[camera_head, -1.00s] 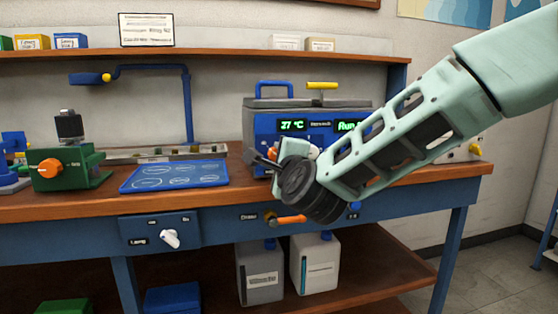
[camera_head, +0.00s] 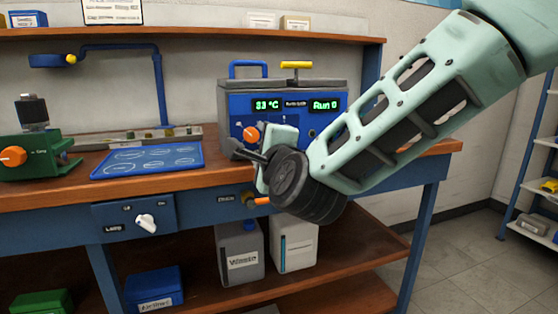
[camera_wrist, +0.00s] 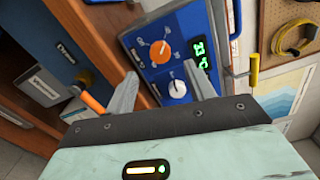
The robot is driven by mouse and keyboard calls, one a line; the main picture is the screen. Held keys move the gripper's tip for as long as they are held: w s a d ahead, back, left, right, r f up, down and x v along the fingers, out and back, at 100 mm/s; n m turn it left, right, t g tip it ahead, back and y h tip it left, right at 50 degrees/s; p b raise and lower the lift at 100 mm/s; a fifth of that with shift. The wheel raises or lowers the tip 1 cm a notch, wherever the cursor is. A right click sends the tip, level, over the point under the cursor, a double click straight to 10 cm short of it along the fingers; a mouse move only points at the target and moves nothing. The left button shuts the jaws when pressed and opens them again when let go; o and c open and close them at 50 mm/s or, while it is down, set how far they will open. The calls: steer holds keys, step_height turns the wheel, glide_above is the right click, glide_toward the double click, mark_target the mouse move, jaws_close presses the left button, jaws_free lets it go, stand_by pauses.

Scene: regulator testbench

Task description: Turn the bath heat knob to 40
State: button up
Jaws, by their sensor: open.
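The bath (camera_head: 235,105) is a blue box with a grey lid on the bench. Its left green display (camera_head: 267,105) appears to read 33 °C. An orange knob (camera_head: 250,134) sits on its front, below that display. In the wrist view the orange knob (camera_wrist: 160,51) has white marks around it, and a white knob (camera_wrist: 178,89) is beside it. The small labels are unreadable, so I cannot tell the setting. My gripper (camera_head: 247,153) is open in front of the panel. In the wrist view its fingers (camera_wrist: 160,70) are apart, with nothing held between them.
A blue tray (camera_head: 148,162) and a green device with an orange knob (camera_head: 13,157) stand left on the bench. The bench front has a white knob (camera_head: 146,223) and an orange handle (camera_head: 262,201) below my gripper.

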steer(key=v, duration=1.1)
steer(key=shift+s, duration=0.1)
